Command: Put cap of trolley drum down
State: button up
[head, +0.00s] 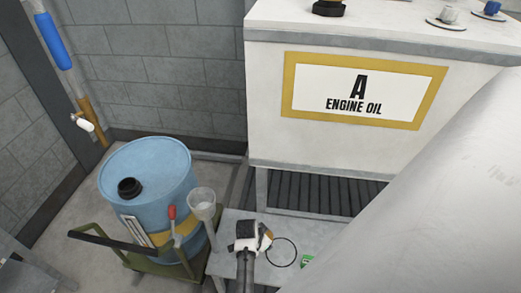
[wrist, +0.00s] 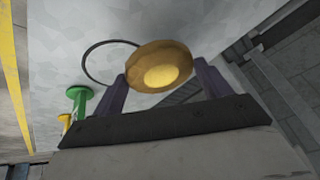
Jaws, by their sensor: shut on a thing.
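My gripper (head: 260,240) is shut on a round, golden-brown cap (wrist: 158,66). In the wrist view the cap sits between the two dark fingers, its lighter yellow centre facing the camera. In the head view my gripper is over the small grey table (head: 228,243), and the cap is mostly hidden. I cannot tell whether the cap touches the tabletop. The blue trolley drum (head: 150,163) stands to the left, with a black neck (head: 129,187) on its top. It rests on a green trolley (head: 165,268) with a black handle.
A thin black ring (head: 281,252) and a green item (head: 307,261) are on the table to the right of my gripper. A pale funnel (head: 202,206) and a red-handled lever (head: 172,212) stand between drum and table. A white engine-oil tank (head: 265,110) rises behind.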

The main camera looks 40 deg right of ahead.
jog(key=shift+f, duration=2.3)
jog(key=shift+f, duration=0.15)
jog(key=o, duration=1)
jog(key=shift+r, duration=0.2)
jog(key=v, duration=1.2)
jog(key=shift+s+f, duration=0.1)
